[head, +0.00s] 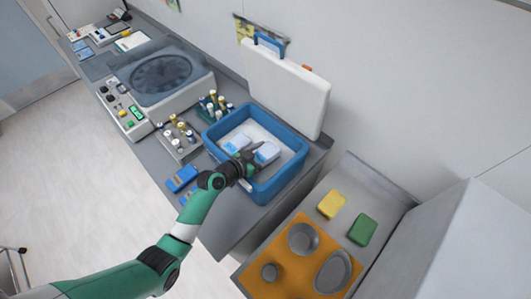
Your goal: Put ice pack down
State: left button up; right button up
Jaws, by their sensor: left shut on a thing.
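My left gripper (248,158) reaches into a blue-rimmed tray (283,178) on the grey counter and is shut on a white and blue ice pack (268,152). The ice pack is inside the tray's outline; I cannot tell whether it touches the tray floor. A second white and blue pack (237,145) lies in the tray, left of the held one. The fingers hide part of the held pack's near side. My right gripper is not in view.
A white cooler lid with a blue handle (288,85) stands behind the tray. Vial racks (178,138) and a blue item (182,178) sit left of it. A centrifuge (160,75) stands farther left. An orange mat with grey dishes (290,275) lies lower right.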

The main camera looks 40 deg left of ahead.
pick_arm(q)
jog(key=shift+s+f, duration=0.3)
jog(key=shift+f, duration=0.6)
jog(key=o, duration=1.4)
jog(key=shift+f, duration=0.2)
jog(key=shift+r, duration=0.25)
jog(key=shift+s+r+p, duration=0.25)
jog(key=shift+r+p, duration=0.55)
jog(key=shift+p, duration=0.05)
jog(key=v, duration=0.3)
jog(key=p+v, duration=0.1)
jog(key=v, duration=0.7)
jog(key=shift+r, duration=0.35)
